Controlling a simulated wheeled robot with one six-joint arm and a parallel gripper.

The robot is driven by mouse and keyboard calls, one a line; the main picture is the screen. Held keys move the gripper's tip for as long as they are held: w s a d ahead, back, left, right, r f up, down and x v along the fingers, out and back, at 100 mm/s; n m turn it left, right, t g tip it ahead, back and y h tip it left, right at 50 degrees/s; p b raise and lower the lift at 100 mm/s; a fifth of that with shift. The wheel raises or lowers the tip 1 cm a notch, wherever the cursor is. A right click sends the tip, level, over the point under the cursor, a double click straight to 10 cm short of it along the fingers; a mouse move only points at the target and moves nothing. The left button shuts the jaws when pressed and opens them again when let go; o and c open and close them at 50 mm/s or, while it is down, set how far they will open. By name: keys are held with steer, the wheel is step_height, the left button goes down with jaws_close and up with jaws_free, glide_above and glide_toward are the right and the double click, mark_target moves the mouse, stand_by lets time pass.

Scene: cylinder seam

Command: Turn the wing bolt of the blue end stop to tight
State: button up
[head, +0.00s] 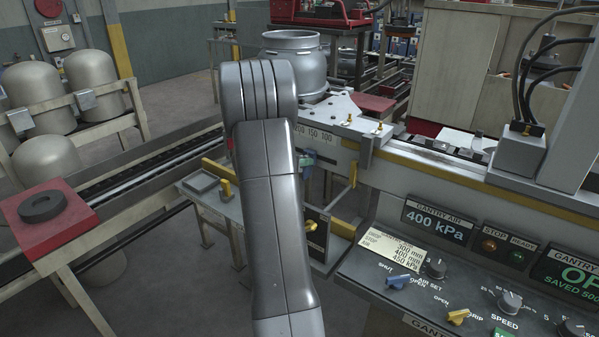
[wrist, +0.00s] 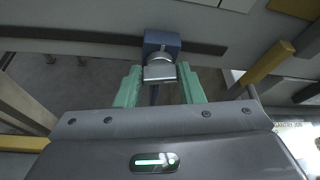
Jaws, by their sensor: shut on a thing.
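In the wrist view the blue end stop (wrist: 162,40) sits on the side of a pale rail, on a dark slot. Its silver wing bolt (wrist: 160,73) points toward me, with a round collar and a flat wing. My gripper (wrist: 160,70) has its green fingers on either side of the wing and is shut on it. In the head view my grey arm covers most of this spot. Only a small bluish-green patch shows beside the arm, below the scale marks, and I cannot tell stop from finger there.
The rail carries a scale plate (head: 313,135) reading 200, 150, 100. A yellow post (head: 353,173) stands right of the arm. A control panel (head: 470,285) fills the lower right. A conveyor (head: 130,170) and a red pad with a dark ring (head: 41,206) lie left.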

steer(key=shift+m+b, duration=0.4)
steer(key=shift+b, duration=0.3)
steer(key=o, duration=1)
steer(key=v, duration=1.3)
steer(key=shift+s+r+b, duration=0.25)
steer(key=shift+s+b, duration=0.05)
steer(key=shift+s, duration=0.15)
